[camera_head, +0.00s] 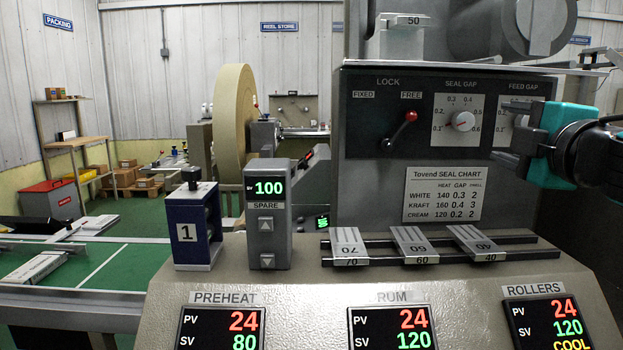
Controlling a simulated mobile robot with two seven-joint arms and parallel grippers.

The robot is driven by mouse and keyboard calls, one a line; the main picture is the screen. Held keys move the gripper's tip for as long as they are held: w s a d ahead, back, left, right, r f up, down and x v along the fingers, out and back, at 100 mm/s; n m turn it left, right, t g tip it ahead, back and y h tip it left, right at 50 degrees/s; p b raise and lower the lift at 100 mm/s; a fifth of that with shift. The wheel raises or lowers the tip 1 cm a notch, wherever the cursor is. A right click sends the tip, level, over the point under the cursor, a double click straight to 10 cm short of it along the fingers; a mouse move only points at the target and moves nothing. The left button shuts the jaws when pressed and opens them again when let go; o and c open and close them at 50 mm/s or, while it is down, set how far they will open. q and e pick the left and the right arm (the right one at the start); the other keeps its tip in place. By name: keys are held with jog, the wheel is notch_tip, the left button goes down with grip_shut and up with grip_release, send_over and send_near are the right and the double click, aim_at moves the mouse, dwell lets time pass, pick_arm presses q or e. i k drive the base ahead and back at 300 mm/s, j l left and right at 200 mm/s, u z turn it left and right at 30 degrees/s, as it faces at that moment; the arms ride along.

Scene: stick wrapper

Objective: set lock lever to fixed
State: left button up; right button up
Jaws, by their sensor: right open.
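The lock lever (400,131) is a dark arm with a red knob on the black LOCK panel of the grey machine. It tilts up and right from its pivot, with the knob just below the FREE label (411,95). The FIXED label (364,95) is to the upper left of the pivot. My right gripper (508,135) comes in from the right edge, teal and black, with its dark fingers apart and pointing left. It is empty, well right of the lever, and partly covers the feed gap dial. My left gripper is not in view.
The seal gap dial (463,121) lies between the lever and my right gripper. A seal chart (446,194) is below it. Numbered metal blocks sit on dark rails (510,256) in front. A spare display (268,215) and a blue block marked 1 (192,235) stand left.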

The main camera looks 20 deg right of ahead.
aim_at(387, 145)
jog(key=k+j, duration=0.25)
jog(key=k, duration=0.2)
jog(key=k+j, duration=0.2)
jog(key=k, duration=0.3)
